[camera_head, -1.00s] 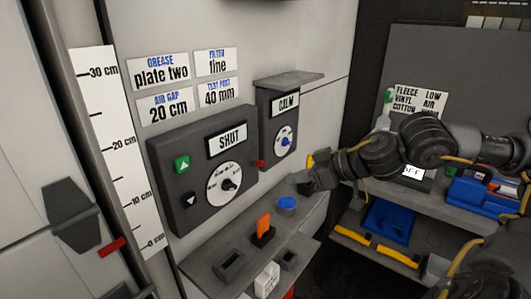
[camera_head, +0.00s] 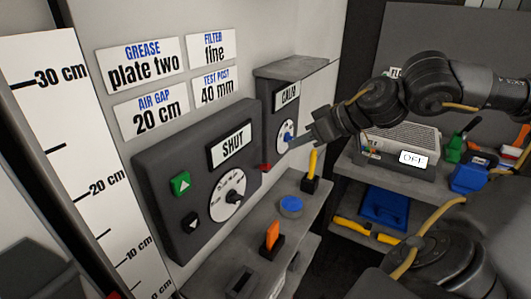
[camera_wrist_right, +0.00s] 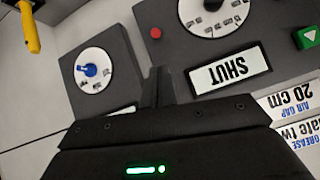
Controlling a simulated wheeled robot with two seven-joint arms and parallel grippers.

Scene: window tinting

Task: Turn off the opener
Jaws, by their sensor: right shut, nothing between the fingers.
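A dark grey panel (camera_head: 150,185) on the wall has a sign reading SHUT (camera_head: 231,144), a green up button (camera_head: 180,184), a down button (camera_head: 190,222) and a white dial with a black knob (camera_head: 234,197). A small red button (camera_head: 265,167) is at its right edge. To its right is a smaller box (camera_head: 268,98) with a sign reading CALM and a dial with a blue knob (camera_head: 286,137). My right gripper (camera_head: 296,143) is shut and empty, close to the blue knob. In the wrist view its fingertips (camera_wrist_right: 159,85) lie between the blue-knob dial (camera_wrist_right: 92,70) and the SHUT sign (camera_wrist_right: 229,69). My left gripper is out of view.
Below the panels, a grey shelf (camera_head: 225,262) holds an orange item (camera_head: 272,237), a blue round item (camera_head: 290,205) and a yellow-handled tool (camera_head: 312,168). At right, a device with an OFF display (camera_head: 413,159) stands on another shelf. A ruler (camera_head: 70,150) is at left.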

